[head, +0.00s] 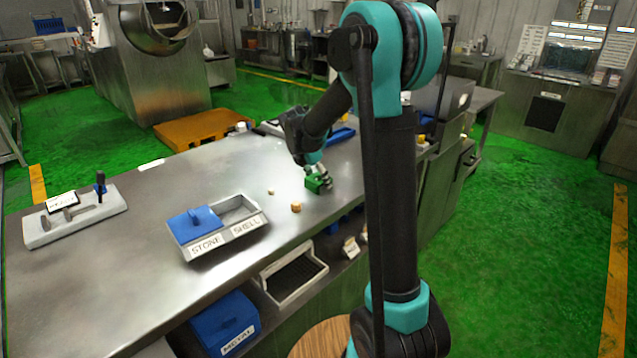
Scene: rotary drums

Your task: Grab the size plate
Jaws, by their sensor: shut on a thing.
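My gripper (321,178) is low over the steel bench near its right end. It is shut on a small green piece (315,184), possibly the size plate. The green piece is at or just above the bench top; I cannot tell whether it touches. Its far side and part of the jaws are hidden or too small to make out.
A two-part tray (216,243) labelled STONE and SHELL, with a blue lid, stands on the steel bench (120,285). Small tan pieces (296,207) lie nearby. A grey tool holder (78,222) is at left. A blue METAL bin (224,322) sits below.

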